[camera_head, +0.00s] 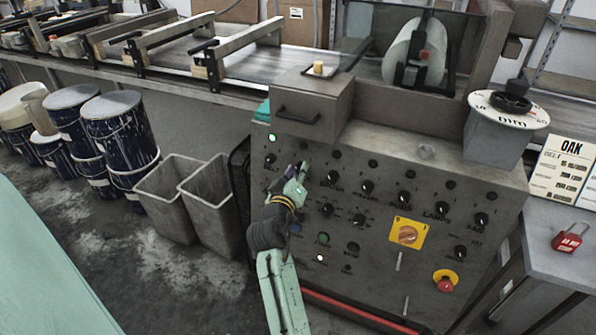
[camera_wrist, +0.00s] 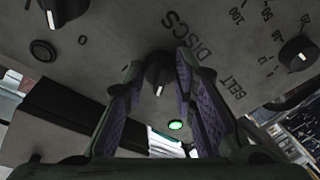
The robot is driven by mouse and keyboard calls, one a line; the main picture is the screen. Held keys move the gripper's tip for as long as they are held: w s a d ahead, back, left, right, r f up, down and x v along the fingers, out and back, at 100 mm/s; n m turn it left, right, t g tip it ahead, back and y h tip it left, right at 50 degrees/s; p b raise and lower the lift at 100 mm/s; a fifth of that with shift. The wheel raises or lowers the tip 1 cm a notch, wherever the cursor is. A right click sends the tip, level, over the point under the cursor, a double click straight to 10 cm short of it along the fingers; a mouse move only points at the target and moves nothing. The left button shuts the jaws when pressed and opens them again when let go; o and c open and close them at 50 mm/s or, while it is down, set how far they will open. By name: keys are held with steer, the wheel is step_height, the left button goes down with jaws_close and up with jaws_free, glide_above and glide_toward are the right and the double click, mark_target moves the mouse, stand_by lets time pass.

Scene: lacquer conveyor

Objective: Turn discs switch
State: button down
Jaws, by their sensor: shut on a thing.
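The discs switch (camera_wrist: 158,76) is a small black rotary knob with a white pointer mark on the grey control panel (camera_head: 385,225). The label DISCS is printed next to it in the wrist view. My gripper (camera_head: 301,172) reaches up to the upper left part of the panel. In the wrist view, my gripper's two purple-padded fingers (camera_wrist: 158,88) stand on either side of the knob and are shut on it. In the head view my gripper hides most of the switch.
The belt knob (camera_wrist: 298,54) and another black knob (camera_wrist: 65,10) sit close by on the panel. A green lamp (camera_wrist: 176,125) is lit. A yellow-plated orange switch (camera_head: 407,235) and a red emergency button (camera_head: 445,284) are lower right. Grey bins (camera_head: 208,205) stand left.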

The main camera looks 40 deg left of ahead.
steer(key=c, duration=1.3)
jaws_free()
steer(key=v, duration=1.2)
